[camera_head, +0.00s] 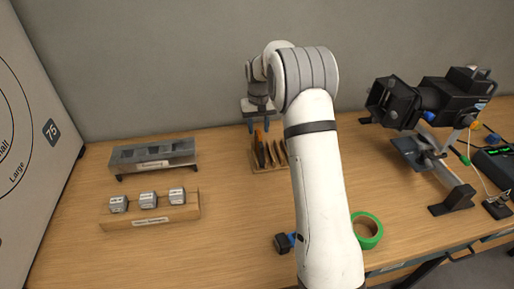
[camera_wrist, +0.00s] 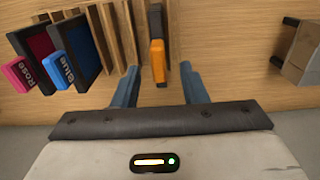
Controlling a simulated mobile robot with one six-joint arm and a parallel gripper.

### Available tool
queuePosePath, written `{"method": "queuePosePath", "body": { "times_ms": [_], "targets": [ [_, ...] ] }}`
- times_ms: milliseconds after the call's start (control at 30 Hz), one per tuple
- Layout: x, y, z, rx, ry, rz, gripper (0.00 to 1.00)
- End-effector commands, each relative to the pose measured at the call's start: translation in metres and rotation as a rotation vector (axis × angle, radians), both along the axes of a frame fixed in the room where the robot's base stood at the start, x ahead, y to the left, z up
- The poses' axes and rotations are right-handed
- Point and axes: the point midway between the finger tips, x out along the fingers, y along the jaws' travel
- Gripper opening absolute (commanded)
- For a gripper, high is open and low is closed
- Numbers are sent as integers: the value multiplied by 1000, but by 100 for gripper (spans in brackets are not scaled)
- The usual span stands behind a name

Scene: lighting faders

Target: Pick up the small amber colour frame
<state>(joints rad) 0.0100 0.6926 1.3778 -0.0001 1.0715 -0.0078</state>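The small amber colour frame (camera_wrist: 157,62) shows in the wrist view as a narrow dark frame with an orange tab, standing edge-on in a wooden slotted rack (camera_wrist: 173,30). In the head view the rack (camera_head: 271,168) stands on the bench, with an orange edge (camera_head: 260,138) just below my gripper. My gripper (camera_head: 260,127) is open, pointing down over the rack. In the wrist view its two blue fingers (camera_wrist: 161,69) are on either side of the orange tab, with gaps on both sides. Whether the fingertips are level with the tab is hard to tell.
Rose (camera_wrist: 28,48) and Blue (camera_wrist: 78,50) frames stand left in the rack, beyond empty slots. A grey holder (camera_head: 154,155) and a wooden block with several labelled cubes (camera_head: 149,215) are at the left. A spotlight (camera_head: 425,103) and green tape (camera_head: 374,236) are at the right.

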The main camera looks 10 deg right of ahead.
Motion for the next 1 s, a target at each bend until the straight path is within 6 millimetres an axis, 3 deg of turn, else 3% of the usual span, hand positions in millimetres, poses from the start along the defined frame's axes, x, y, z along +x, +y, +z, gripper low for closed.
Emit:
{"method": "queuePosePath", "body": {
  "times_ms": [500, 800, 1000],
  "targets": [
    [-8, 0, -65, 0, 3, 1, 39],
    [-7, 0, -70, 0, -1, 1, 39],
    [-7, 0, -70, 0, -1, 2, 23]
  ]
}}
